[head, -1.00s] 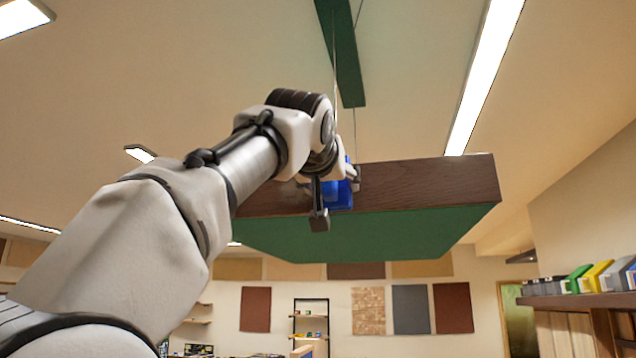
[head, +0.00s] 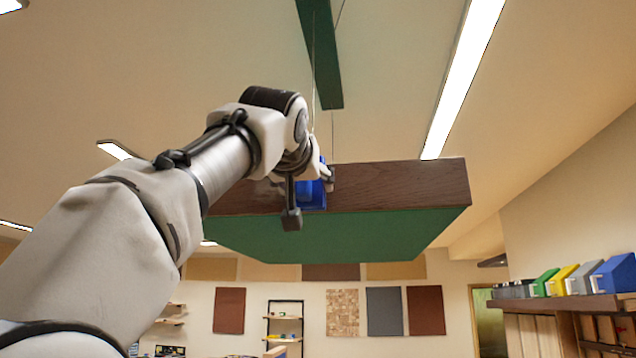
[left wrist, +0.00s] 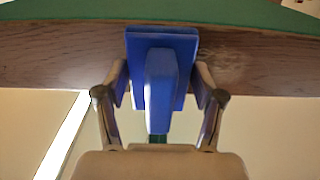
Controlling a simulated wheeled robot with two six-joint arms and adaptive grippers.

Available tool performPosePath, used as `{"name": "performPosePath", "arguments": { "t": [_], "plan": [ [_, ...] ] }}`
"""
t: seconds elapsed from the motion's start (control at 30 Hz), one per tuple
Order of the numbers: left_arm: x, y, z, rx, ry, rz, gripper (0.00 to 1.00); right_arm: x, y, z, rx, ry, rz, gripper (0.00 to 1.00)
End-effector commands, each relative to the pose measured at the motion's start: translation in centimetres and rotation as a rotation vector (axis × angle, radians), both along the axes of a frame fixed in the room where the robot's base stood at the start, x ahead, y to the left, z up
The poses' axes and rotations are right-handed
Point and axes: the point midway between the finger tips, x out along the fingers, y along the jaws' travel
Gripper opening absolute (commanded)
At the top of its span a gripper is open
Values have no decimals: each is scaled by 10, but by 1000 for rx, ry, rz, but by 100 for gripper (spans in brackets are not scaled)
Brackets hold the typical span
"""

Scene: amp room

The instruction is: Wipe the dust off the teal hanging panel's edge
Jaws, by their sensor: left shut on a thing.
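The teal hanging panel (head: 330,236) hangs from thin wires, with its green underside facing me and a brown wood-grained edge (head: 410,185) along the front. In the left wrist view the wooden edge (left wrist: 45,58) crosses the picture. My left gripper (head: 310,197) is shut on a blue tool (head: 314,195), a flat block with a handle. The block (left wrist: 135,50) is in front of the edge, touching or very close. My right gripper is not in view.
A green ceiling beam (head: 322,55) and a long lamp (head: 462,80) are above. A wall shelf (head: 575,303) with coloured boxes (head: 612,273) stands at the right. The room right of the panel is clear.

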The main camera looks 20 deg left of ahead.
Motion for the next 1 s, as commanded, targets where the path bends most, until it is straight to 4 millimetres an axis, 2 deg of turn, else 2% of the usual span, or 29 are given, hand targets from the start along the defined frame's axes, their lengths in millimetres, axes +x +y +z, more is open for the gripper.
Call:
{"name": "performPosePath", "arguments": {
  "t": [0.13,0.4,0.63,0.83,1.0],
  "plan": [
    [-1,6,0,-1,0,0,40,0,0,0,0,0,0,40],
    [-5,32,0,-2,0,0,40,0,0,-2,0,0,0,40],
    [-8,43,0,-1,0,0,40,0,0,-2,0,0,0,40],
    [-13,63,0,-2,1,0,40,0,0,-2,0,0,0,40],
    [-15,69,0,0,-1,0,40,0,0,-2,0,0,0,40]
  ]
}}
